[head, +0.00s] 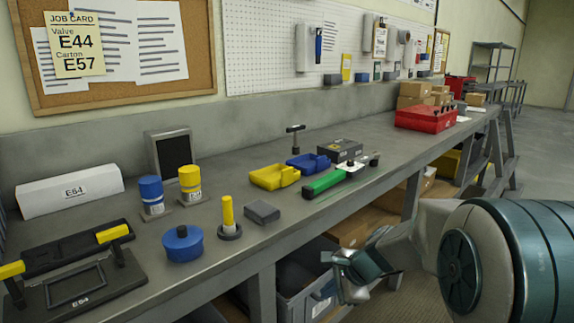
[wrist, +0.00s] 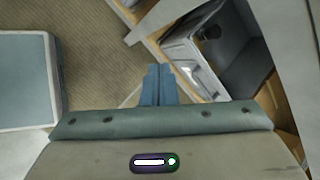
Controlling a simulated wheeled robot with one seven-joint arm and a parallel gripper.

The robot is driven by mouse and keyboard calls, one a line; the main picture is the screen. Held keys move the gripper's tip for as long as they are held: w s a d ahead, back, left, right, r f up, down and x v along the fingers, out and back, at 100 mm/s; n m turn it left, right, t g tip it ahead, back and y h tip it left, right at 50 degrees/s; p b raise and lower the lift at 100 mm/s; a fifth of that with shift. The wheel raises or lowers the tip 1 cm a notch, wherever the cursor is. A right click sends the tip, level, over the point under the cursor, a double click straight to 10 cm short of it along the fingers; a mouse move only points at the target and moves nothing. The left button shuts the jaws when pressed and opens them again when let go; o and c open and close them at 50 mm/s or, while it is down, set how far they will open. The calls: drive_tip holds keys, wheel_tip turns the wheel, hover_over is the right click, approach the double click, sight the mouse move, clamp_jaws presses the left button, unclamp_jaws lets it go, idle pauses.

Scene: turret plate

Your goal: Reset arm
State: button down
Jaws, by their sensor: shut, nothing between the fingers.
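My gripper (wrist: 158,72) shows in the wrist view with its two blue fingers pressed together and nothing between them. It points down past the bench toward the floor and the lower shelf. In the head view my gripper (head: 338,262) is at the lower middle right, in front of the bench's front edge and below the top, clear of the things on the bench. My arm reaches in from the right edge of the head view. The fingertips are small and hard to make out there.
The grey bench (head: 330,215) holds a green-handled tool (head: 325,182), yellow bin (head: 274,177), blue bin (head: 308,163), blue round pot (head: 183,243), black plate (head: 85,275) and red case (head: 425,117). A grey crate (head: 290,283) sits beneath, near my gripper. Open floor lies right.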

drive_tip(key=s+d+r+n+h+p, duration=0.2)
drive_tip(key=s+r+n+p, duration=0.3)
drive_tip(key=s+r+n, duration=0.3)
drive_tip(key=s+d+r+n+g+h+p, duration=0.1)
drive_tip(key=s+d+r+n+h+p, duration=0.2)
drive_tip(key=s, duration=1)
wheel_tip(320, 180, up, 6)
drive_tip(key=n+p, duration=0.3)
drive_tip(key=n, duration=0.1)
drive_tip(key=shift+s+f+n, duration=0.2)
drive_tip(key=shift+s+n, duration=0.15)
drive_tip(key=shift+n, duration=0.05)
